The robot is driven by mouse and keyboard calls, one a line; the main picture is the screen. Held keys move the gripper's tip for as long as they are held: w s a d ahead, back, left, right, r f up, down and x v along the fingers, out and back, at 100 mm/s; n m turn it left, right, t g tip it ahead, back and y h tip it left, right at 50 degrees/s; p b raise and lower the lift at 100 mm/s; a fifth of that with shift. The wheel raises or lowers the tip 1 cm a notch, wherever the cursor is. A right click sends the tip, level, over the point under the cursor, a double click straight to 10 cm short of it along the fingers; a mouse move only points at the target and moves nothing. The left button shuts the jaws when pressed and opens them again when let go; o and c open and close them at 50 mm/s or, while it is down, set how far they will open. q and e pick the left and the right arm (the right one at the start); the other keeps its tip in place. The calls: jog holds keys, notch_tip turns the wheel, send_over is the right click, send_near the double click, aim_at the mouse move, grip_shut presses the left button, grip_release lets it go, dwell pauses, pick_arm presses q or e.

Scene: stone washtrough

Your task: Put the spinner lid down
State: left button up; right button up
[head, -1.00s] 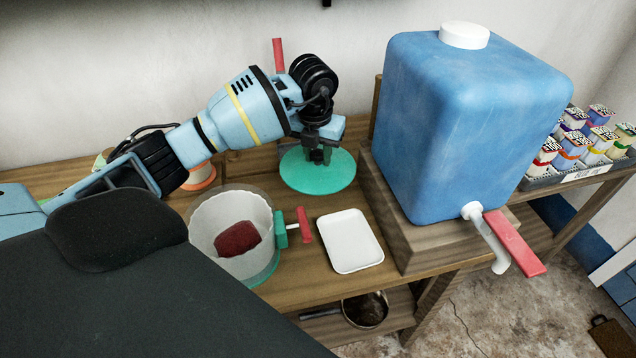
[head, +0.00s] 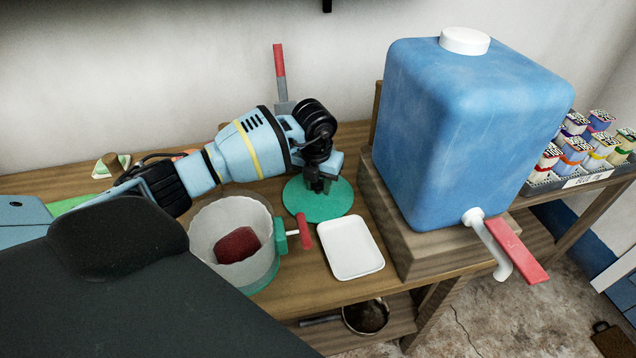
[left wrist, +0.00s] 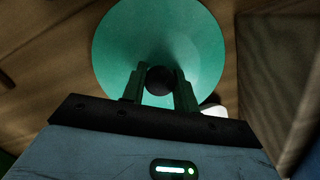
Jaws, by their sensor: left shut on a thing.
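The spinner lid is a round green disc (head: 304,203) behind the spinner bowl, low over or on the wooden table; I cannot tell whether it touches. My left gripper (head: 318,186) points down on it from above. In the left wrist view the lid (left wrist: 120,50) fills the top middle, and my left gripper (left wrist: 159,84) is shut on its dark round knob (left wrist: 159,80). The spinner bowl (head: 212,208), translucent with a green base and a red-handled crank at its side, holds a dark red item (head: 238,245). My right gripper is not in view.
A white tray (head: 350,246) lies right of the bowl. A big blue water tank (head: 470,130) with a red-levered tap (head: 515,250) stands on a wooden block at the right. A red-handled tool (head: 279,65) stands by the wall. A pan (head: 366,315) sits on the lower shelf.

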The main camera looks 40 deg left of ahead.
aim_at(316, 187)
pick_arm(q)
jog(key=shift+f, duration=0.15)
jog(key=o, duration=1)
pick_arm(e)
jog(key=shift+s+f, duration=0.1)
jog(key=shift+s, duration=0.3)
pick_arm(q)
jog(key=shift+r, duration=0.3)
jog(key=r, duration=0.4)
jog(key=s+r, duration=0.1)
jog(key=r, duration=0.6)
jog(key=shift+s+d+r+p, duration=0.2)
jog(key=shift+r+p, duration=0.15)
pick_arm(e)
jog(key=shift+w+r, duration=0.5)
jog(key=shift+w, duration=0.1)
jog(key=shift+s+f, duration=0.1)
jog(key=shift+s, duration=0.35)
